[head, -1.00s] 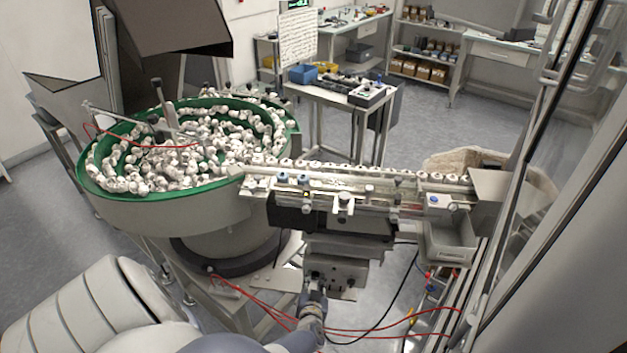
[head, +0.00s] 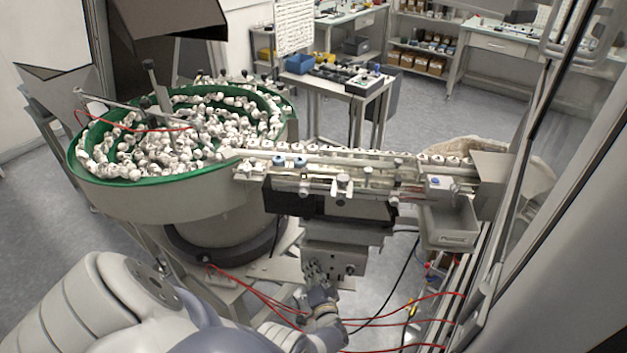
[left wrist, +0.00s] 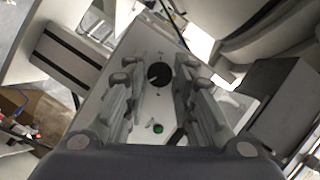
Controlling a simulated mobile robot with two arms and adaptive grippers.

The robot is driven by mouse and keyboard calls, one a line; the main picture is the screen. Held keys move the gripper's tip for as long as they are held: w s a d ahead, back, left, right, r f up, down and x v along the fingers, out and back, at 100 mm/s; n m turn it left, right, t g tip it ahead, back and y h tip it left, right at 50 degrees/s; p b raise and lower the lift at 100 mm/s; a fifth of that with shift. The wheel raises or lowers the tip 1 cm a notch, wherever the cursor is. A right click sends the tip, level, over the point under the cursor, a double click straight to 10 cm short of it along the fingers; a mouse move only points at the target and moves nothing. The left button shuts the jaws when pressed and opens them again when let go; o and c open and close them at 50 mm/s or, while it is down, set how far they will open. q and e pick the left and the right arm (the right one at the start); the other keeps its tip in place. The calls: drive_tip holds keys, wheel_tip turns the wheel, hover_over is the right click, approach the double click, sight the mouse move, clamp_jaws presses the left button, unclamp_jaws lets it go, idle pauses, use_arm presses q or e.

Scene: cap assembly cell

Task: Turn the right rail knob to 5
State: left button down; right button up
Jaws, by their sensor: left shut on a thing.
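The control box (head: 345,258) hangs below the rail, with small controls on its front in the head view. In the left wrist view its pale panel (left wrist: 146,108) carries a round black knob (left wrist: 161,75) with a light pointer mark and small marks around it. My left gripper (head: 314,268) is at the left part of the box front. In the left wrist view its fingers (left wrist: 158,88) stand on both sides of the knob, and it is shut on it. The scale numbers are too small to read. A green button (left wrist: 158,128) is lower on the panel. My right gripper is not in view.
The rail (head: 350,165) with white caps runs above the box. The green-rimmed bowl (head: 120,182) full of caps is at the left. A grey bin (head: 450,225) hangs at the right. Red hoses (head: 250,290) and a black cable pass near my left arm.

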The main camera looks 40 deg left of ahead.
use_arm(q)
drive_tip(key=shift+w+r+m, duration=0.1)
drive_tip(key=shift+w+m, duration=0.05)
drive_tip(key=shift+m, duration=0.35)
drive_tip(key=c, duration=1.3)
unclamp_jaws()
drive_tip(key=shift+c, duration=0.2)
